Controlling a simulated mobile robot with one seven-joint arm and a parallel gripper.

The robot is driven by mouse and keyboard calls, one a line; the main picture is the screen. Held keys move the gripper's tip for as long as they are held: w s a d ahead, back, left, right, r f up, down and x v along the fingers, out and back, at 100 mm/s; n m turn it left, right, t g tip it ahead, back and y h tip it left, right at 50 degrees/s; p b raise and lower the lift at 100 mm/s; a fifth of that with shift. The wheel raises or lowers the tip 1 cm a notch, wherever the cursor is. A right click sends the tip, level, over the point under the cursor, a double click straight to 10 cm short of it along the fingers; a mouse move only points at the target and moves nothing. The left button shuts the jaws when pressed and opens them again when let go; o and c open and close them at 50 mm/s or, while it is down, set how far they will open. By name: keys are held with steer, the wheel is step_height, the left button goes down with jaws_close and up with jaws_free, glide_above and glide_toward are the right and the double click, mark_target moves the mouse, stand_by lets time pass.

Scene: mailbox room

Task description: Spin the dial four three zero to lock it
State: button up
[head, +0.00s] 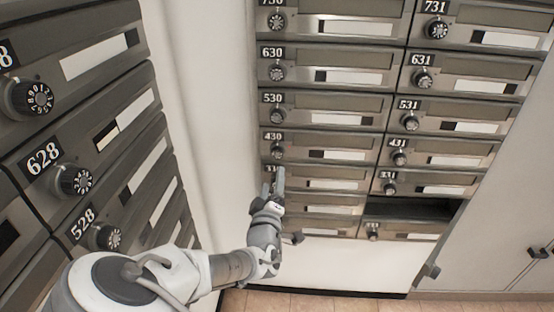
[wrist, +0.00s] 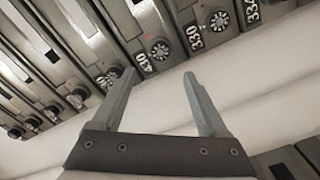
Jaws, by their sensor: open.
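The 430 mailbox dial (head: 278,152) is a round dark knob with white marks, below the 430 label on the left column of the facing wall. It also shows in the wrist view (wrist: 160,49), beside its 430 label, just beyond the gap between my fingertips. My gripper (head: 273,182) is open and empty, just below the 430 dial in the head view, partly covering the 330 label. In the wrist view its two fingers (wrist: 157,75) are spread, with no dial between them. The 430 door (head: 335,143) looks closed.
Similar dials sit close by, such as the 530 dial (head: 277,117) above and the 431 dial (head: 399,158) to the right. Another mailbox bank (head: 85,150) stands at the left, near my arm. One lower-right compartment (head: 410,207) looks dark and open.

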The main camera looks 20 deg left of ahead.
mark_target(277, 155)
steer(key=x, duration=1.1)
steer(key=shift+d, duration=0.1)
jaws_close()
steer(key=shift+m+b, duration=0.4)
steer(key=shift+b, duration=0.2)
